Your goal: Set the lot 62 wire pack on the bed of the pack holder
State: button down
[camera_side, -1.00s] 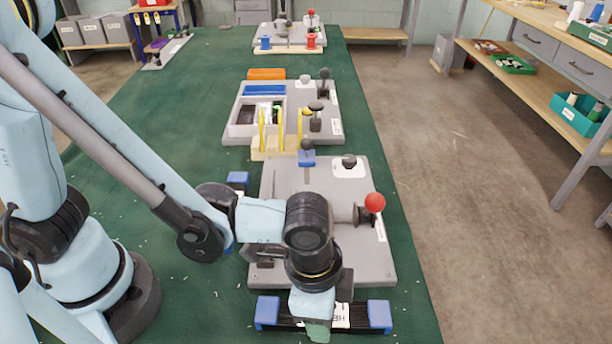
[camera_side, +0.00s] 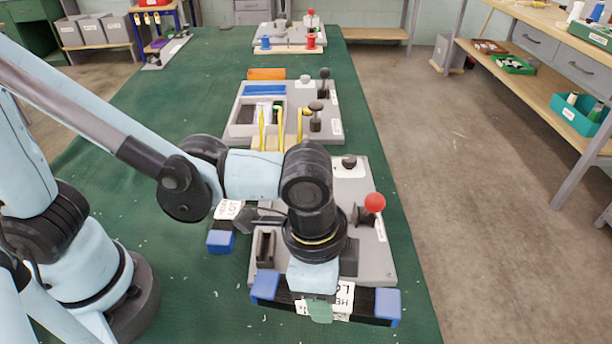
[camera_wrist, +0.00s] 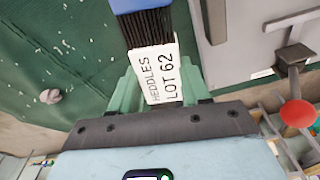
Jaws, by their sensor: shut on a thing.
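The lot 62 wire pack is a bundle of dark wires with blue end blocks and a white label reading "HEDDLES LOT 62". In the side view its right end block (camera_side: 387,304) and left end block (camera_side: 265,285) show. In the wrist view its wires (camera_wrist: 150,28) and label lie between my green fingers. My gripper (camera_side: 319,308) is shut on the middle of the pack and holds it at the near edge of the pack holder (camera_side: 378,262). The pack holder is a grey plate with a red-ball lever (camera_side: 375,202). My arm hides much of the plate, including most of its bed.
Another pack with a white label (camera_side: 228,210) and a blue end (camera_side: 220,242) lies left of the holder, partly hidden. Behind stand yellow posts (camera_side: 262,128) and a grey board (camera_side: 300,92) with a tray and knobs. Green mat is clear at left.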

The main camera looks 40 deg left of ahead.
notch_tip(320, 180, up, 15)
jog(key=w+a+n+y, duration=0.2)
jog(key=w+a+n, duration=1.15)
jog(key=n, duration=0.65)
jog(key=shift+s+a+f, duration=0.1)
jog(key=shift+s+f, duration=0.05)
jog(key=shift+f, duration=2.65)
jog(key=shift+s+a+f, duration=0.15)
jog(key=shift+s+f, duration=0.05)
jog(key=shift+f, duration=2.55)
jog(key=shift+s+a+f, duration=0.1)
jog(key=shift+s+f, duration=0.05)
jog(key=shift+f, duration=2.65)
jog(key=shift+f, duration=0.85)
jog(key=shift+c, duration=2.3)
grip_release()
jog(key=shift+d, duration=0.1)
jog(key=shift+c, duration=1.3)
jog(key=shift+o, duration=0.6)
